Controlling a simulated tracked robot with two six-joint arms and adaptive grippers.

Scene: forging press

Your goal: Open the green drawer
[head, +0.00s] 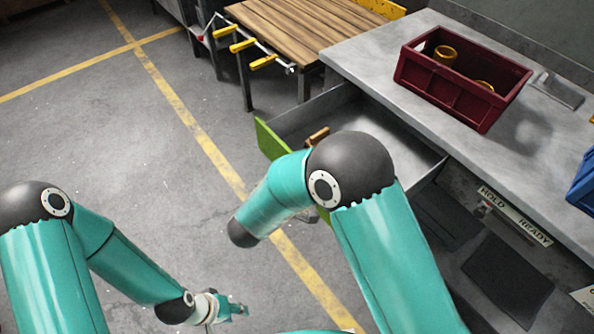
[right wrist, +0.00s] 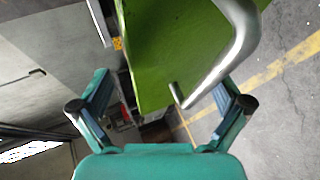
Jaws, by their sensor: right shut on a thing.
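The green drawer (head: 268,139) stands pulled out from under the grey workbench, its grey inside showing. My right arm covers much of its green front in the head view. The front also fills the upper middle of the right wrist view (right wrist: 165,50), with its bent metal handle (right wrist: 222,62). My right gripper (right wrist: 166,88) has its fingers on either side of the front and handle and is shut on the handle; the exact contact is hard to see. My left gripper (head: 232,309) hangs low over the floor, away from the drawer; its jaws are too small to read.
A brown object (head: 318,137) lies in the drawer. A dark red crate (head: 465,92) with brass-coloured parts stands on the workbench (head: 372,62). A slatted wooden table (head: 290,28) with yellow-handled tools is behind. The floor to the left is clear.

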